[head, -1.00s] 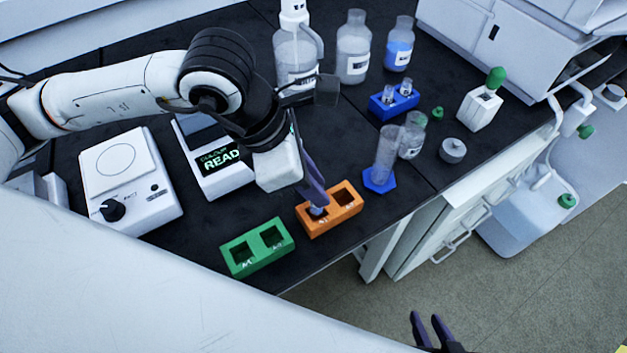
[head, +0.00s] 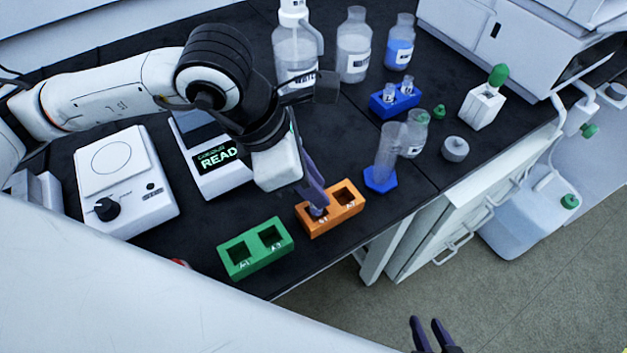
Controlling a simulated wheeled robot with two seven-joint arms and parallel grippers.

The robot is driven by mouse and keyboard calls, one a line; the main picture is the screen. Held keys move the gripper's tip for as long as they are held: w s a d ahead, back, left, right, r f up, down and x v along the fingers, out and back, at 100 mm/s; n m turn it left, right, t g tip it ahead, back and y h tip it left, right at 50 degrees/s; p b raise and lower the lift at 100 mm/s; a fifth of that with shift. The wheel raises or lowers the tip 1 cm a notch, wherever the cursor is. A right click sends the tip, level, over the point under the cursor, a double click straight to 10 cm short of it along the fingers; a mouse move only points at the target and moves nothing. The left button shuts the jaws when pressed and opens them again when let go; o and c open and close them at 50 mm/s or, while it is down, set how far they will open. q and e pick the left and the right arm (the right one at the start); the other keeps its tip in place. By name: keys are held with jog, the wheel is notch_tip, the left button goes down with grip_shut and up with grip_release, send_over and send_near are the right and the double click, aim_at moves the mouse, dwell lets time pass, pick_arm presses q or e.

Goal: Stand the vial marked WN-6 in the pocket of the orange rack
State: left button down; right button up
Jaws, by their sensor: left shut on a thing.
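The orange rack (head: 335,222) stands near the front edge of the dark bench and has two pockets. My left gripper (head: 317,207) points down at its left pocket and is shut on a small vial (head: 318,212). Only a bit of the vial shows between the fingertips, at the mouth of that pocket. I cannot read its marking or tell whether it rests on the pocket floor. The right pocket of the orange rack looks empty. My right gripper (head: 431,333) is at the bottom of the view, away from the bench, with its fingers apart and nothing between them.
A green rack (head: 256,262) with two empty-looking pockets stands left of the orange one. A blue rack (head: 382,110) holds small vials. A cylinder on a blue base (head: 380,183) stands to the right. A reader (head: 213,180) and a dial device (head: 130,195) are left.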

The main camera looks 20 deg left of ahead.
pick_arm(q)
jog(key=shift+f+b, duration=0.8)
jog(key=shift+f+b, duration=0.55)
jog(key=shift+b, duration=0.25)
jog(key=c, duration=1.5)
grip_release()
jog(key=shift+o, duration=0.3)
jog(key=o, duration=0.3)
jog(key=shift+r, duration=0.1)
jog(key=shift+r+p, duration=1.85)
jog(key=shift+r, duration=1.6)
